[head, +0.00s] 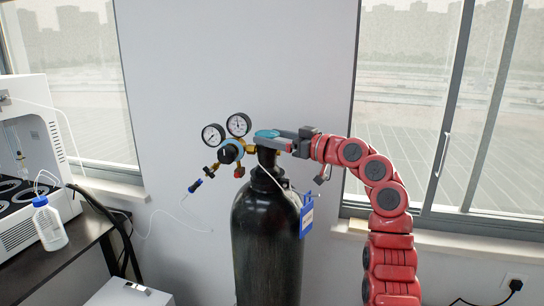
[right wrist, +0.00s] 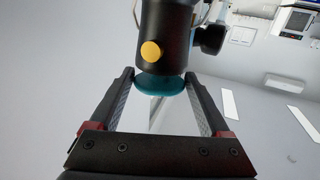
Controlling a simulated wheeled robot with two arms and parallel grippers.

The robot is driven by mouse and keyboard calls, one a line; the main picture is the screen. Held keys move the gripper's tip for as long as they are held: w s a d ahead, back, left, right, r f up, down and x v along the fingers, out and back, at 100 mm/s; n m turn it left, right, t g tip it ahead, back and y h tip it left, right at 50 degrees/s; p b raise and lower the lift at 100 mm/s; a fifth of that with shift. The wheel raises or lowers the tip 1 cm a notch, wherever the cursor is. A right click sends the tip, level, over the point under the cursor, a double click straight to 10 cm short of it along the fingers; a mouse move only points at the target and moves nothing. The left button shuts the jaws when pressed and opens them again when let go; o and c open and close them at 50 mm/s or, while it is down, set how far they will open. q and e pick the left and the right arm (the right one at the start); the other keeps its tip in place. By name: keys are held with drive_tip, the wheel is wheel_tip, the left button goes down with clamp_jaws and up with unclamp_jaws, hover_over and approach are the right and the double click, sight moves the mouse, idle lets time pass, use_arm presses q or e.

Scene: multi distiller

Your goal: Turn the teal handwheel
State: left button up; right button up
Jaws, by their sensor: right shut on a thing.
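The teal handwheel (head: 267,133) sits on top of the black gas cylinder (head: 266,235), which stands upright. My right gripper (head: 274,141) comes in from the right, level with the valve, and is shut on the handwheel. In the right wrist view the handwheel (right wrist: 161,86) lies between the two finger ends of my gripper (right wrist: 160,78), partly hidden by the dark valve body. The exact finger contact is hard to see. My left gripper is not in view.
A regulator with two round gauges (head: 238,125) is fitted left of the valve, close to the fingers. A blue tag (head: 307,216) hangs on the cylinder. A dark bench (head: 75,250) with a white machine (head: 28,150) and a bottle (head: 48,224) stands at left. Windows and wall lie behind.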

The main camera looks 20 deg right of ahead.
drive_tip(key=shift+w+d+n+g+y, duration=0.1)
drive_tip(key=shift+n+g+y, duration=0.75)
drive_tip(key=shift+y, duration=0.25)
drive_tip(key=shift+w+n+g+y+p, duration=0.1)
drive_tip(key=shift+n+g+y+p, duration=0.8)
drive_tip(key=shift+g+p, duration=0.35)
drive_tip(key=shift+p, duration=0.3)
drive_tip(key=shift+f+n+g, duration=0.2)
drive_tip(key=shift+n+g, duration=0.05)
drive_tip(key=shift+g, duration=0.05)
